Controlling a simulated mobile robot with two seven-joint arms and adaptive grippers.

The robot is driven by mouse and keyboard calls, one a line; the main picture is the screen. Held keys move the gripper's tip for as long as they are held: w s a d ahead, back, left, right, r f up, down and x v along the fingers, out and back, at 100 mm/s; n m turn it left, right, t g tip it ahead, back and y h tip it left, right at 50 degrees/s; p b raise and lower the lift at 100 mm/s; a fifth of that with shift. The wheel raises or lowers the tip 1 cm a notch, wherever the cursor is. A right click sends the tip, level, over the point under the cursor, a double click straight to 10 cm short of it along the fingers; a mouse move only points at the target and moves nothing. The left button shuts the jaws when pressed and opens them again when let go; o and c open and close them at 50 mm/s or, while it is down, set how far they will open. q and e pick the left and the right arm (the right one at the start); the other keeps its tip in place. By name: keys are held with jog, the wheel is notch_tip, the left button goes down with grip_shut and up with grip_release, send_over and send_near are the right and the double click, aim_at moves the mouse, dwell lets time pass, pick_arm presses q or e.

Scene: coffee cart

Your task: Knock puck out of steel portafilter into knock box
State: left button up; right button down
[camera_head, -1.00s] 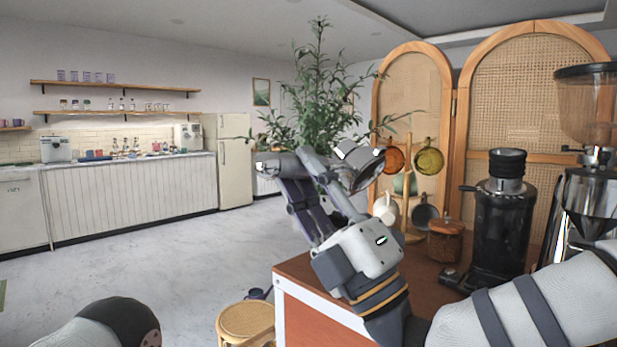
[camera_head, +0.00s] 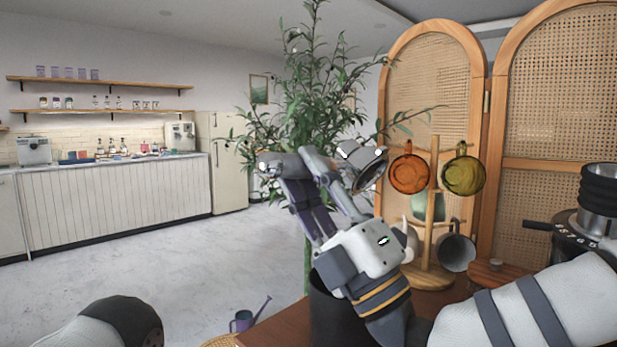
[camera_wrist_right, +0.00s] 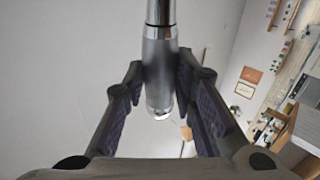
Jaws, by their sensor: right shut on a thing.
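My right gripper (camera_head: 308,168) is shut on the steel portafilter (camera_head: 366,166) and holds it raised and tilted in the middle of the head view. In the right wrist view the grey metal handle (camera_wrist_right: 158,80) lies between the fingers of my right gripper (camera_wrist_right: 160,70). The puck cannot be seen. A dark round container (camera_head: 322,312), which looks like the knock box, stands at the near-left edge of the wooden counter. It is below the gripper and partly hidden by my right forearm. My left gripper is out of view.
The brown counter top (camera_head: 280,325) runs along the bottom. A mug stand (camera_head: 430,235) with hanging cups, a dark grinder (camera_head: 585,235) and a rattan screen (camera_head: 540,110) stand to the right. A plant (camera_head: 320,90) rises behind the gripper. Open floor lies left.

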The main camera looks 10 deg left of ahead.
jog(key=shift+f, duration=0.3)
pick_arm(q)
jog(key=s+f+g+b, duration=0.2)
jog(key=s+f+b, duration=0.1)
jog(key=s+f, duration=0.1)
pick_arm(e)
notch_tip(320, 180, down, 10)
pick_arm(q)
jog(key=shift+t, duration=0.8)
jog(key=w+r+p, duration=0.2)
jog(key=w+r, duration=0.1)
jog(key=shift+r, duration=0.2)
pick_arm(e)
jog(key=r, duration=0.5)
jog(key=shift+s+r, duration=0.25)
jog(key=shift+s, duration=0.05)
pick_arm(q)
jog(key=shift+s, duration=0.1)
pick_arm(e)
notch_tip(320, 180, down, 6)
pick_arm(q)
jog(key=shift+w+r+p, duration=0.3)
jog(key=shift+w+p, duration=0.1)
jog(key=shift+p, duration=0.1)
pick_arm(e)
notch_tip(320, 180, up, 6)
